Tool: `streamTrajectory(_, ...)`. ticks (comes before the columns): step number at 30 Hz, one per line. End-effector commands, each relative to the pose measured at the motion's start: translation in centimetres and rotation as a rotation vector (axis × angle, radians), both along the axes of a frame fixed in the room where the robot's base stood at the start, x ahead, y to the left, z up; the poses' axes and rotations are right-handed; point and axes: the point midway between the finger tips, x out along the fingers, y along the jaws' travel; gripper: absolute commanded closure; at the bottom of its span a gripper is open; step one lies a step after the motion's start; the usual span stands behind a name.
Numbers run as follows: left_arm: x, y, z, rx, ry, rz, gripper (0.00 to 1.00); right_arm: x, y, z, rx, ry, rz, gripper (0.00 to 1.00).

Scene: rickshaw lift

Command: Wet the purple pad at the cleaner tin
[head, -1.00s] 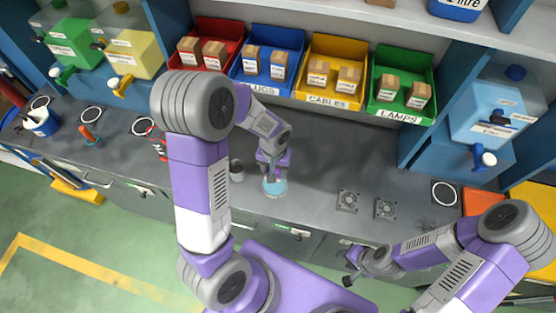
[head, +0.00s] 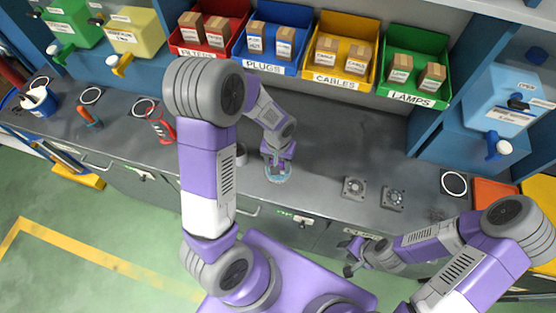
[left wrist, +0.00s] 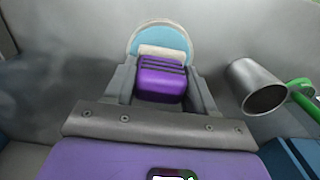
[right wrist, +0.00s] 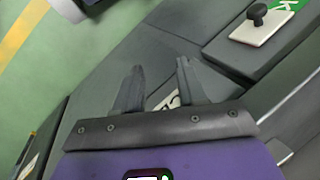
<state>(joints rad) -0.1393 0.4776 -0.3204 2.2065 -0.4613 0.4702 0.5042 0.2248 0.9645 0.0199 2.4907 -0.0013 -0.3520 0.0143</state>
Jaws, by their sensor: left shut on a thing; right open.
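My left gripper (head: 277,163) is shut on the purple pad (left wrist: 162,80), which has a pale layer along its far side. The pad is at the round tin with a light blue top (head: 280,178), which also shows behind the pad in the left wrist view (left wrist: 160,36). The pad overlaps the tin's blue face there; I cannot tell whether they touch. My right gripper (head: 350,260) is open and empty, low at the bench's front; its parted fingers show in the right wrist view (right wrist: 157,88).
A grey metal cup (left wrist: 258,86) stands beside the tin, with a green handle-like part near it. Labelled bins (head: 335,85) line the back. The bench between fans and bins is clear.

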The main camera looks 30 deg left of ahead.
Motion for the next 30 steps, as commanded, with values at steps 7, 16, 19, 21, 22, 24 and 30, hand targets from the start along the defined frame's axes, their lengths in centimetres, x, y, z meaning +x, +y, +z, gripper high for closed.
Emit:
streamTrajectory(7, 0.01, 0.00, 0.01, 0.000, 0.000, 0.000, 0.69, 0.01, 0.00, 0.00, 0.000, 0.000, 0.000, 0.60)
streamTrajectory(16, 0.00, 0.00, -0.27, 0.000, 0.000, 0.000, 0.69, 0.01, -0.01, -0.26, 0.000, 0.000, 0.000, 0.60)
streamTrajectory(19, 0.00, 0.00, -0.40, 0.000, 0.000, 0.000, 0.69, 0.00, -0.01, -0.38, 0.000, 0.000, 0.000, 0.60)
streamTrajectory(21, 0.00, 0.00, -0.48, 0.000, 0.000, 0.000, 0.69, 0.01, -0.01, -0.45, 0.000, 0.000, 0.000, 0.60)
streamTrajectory(22, 0.00, 0.00, -0.52, 0.000, 0.000, 0.000, 0.69, 0.01, -0.01, -0.49, 0.000, 0.000, 0.000, 0.60)
streamTrajectory(24, 0.00, 0.00, -0.60, 0.000, 0.000, 0.000, 0.69, 0.01, 0.00, -0.57, 0.000, 0.000, 0.000, 0.60)
streamTrajectory(30, 0.00, 0.01, -0.85, 0.000, 0.000, 0.000, 0.69, 0.01, -0.01, -0.78, 0.000, 0.000, 0.000, 0.60)
